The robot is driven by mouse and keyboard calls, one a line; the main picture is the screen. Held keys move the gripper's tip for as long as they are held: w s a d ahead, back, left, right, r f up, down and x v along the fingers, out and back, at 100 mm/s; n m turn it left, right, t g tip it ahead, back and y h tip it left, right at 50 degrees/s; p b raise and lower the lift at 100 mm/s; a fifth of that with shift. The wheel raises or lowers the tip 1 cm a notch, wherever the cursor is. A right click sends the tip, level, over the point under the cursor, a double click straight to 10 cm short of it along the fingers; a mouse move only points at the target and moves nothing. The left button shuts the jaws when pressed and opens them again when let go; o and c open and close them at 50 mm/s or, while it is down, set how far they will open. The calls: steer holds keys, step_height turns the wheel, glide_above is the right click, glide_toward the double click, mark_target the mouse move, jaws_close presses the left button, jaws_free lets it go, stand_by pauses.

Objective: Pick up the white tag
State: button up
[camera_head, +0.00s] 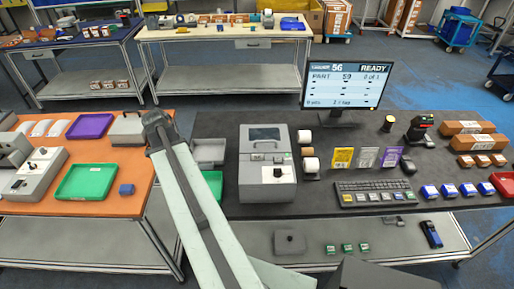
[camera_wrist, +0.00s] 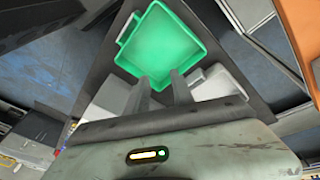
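A whitish tag (camera_head: 366,158) stands upright on the dark table, between a yellow tag (camera_head: 342,158) and a purple tag (camera_head: 391,157). It is behind the keyboard and well to the right of my arm. It does not show in the wrist view. My gripper (camera_wrist: 161,76) shows in the wrist view with its two fingers apart and nothing between them. The fingers point toward a green tray (camera_wrist: 160,45). In the head view my arm reaches up the left side of the dark table, and I cannot make out the fingers there.
A grey machine (camera_head: 266,170) stands between my arm and the tags. A monitor (camera_head: 346,86) rises behind them, with a keyboard (camera_head: 372,193) in front. A scanner (camera_head: 420,130) and brown boxes (camera_head: 467,128) are to the right. An orange table (camera_head: 130,205) with trays is left.

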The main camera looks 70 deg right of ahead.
steer(key=s+d+r+m, duration=0.1)
steer(key=s+d+m, duration=0.2)
steer(key=s+d, duration=0.2)
steer(key=s+d+r+m+g+p, duration=0.1)
steer(key=s+d+m, duration=0.3)
steer(key=s, duration=0.4)
steer(key=s+d+r+m+g, duration=0.1)
steer(key=s+d+r+m, duration=0.1)
steer(key=s+d, duration=0.4)
steer(key=shift+s+r+m, duration=0.2)
steer(key=shift+m, duration=0.7)
steer(key=b+x, duration=0.5)
steer(key=shift+s+a+f, duration=0.15)
steer(key=shift+s+f, duration=0.1)
steer(key=shift+f, duration=0.05)
steer(key=shift+r, duration=0.2)
jaws_close()
